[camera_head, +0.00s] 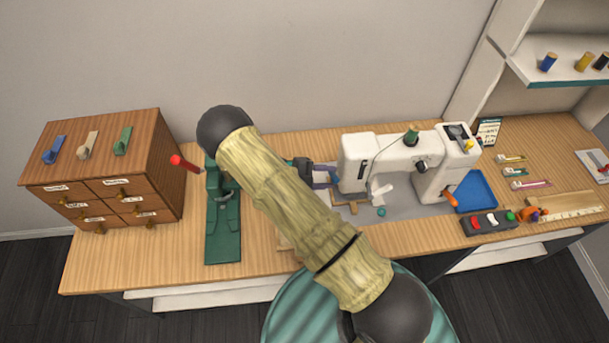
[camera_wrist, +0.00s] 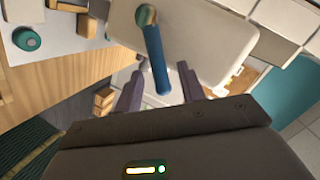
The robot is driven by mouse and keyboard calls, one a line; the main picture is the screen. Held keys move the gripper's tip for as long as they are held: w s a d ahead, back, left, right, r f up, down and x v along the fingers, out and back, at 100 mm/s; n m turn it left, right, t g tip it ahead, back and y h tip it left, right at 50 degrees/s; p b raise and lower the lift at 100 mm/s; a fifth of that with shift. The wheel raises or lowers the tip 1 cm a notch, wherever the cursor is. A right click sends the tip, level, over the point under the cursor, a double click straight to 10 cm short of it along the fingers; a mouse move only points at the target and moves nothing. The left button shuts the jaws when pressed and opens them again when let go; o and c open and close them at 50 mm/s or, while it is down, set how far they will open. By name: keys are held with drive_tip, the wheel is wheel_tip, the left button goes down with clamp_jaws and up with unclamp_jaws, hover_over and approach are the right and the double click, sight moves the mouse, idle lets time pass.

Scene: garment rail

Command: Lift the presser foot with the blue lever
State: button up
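The white sewing machine (camera_head: 357,155) stands on the table. The blue lever (camera_wrist: 157,62) sticks out from the machine's pale end face (camera_wrist: 205,35) in the wrist view, with a rounded tan and teal knob at its far end. My gripper (camera_wrist: 161,69) is open, with one dark finger on each side of the lever. Gaps show between the lever and both fingers. In the head view my gripper (camera_head: 325,176) is at the left end of the machine, and the lever cannot be made out clearly. I cannot make out the presser foot.
A teal round piece (camera_head: 381,212) lies before the machine. A blue tray (camera_head: 474,192) and a switch box (camera_head: 489,222) are to its right. A green press with a red handle (camera_head: 184,163) and a wooden drawer cabinet (camera_head: 105,190) stand left of my arm.

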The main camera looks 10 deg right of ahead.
drive_tip(key=b+v, duration=0.5)
drive_tip(key=v, duration=1.2)
drive_tip(key=s+d+r+n+t+y, duration=0.1)
drive_tip(key=s+d+r+n+y, duration=0.5)
drive_tip(key=n, duration=0.8)
drive_tip(key=s+d+r+n+t+y, duration=0.1)
drive_tip(key=s+d+r+n+y, duration=0.5)
drive_tip(key=n, duration=0.8)
drive_tip(key=shift+s+d+r+n+y, duration=0.2)
drive_tip(key=shift+s+d+n+y, duration=0.2)
drive_tip(key=shift+s+d+y, duration=0.7)
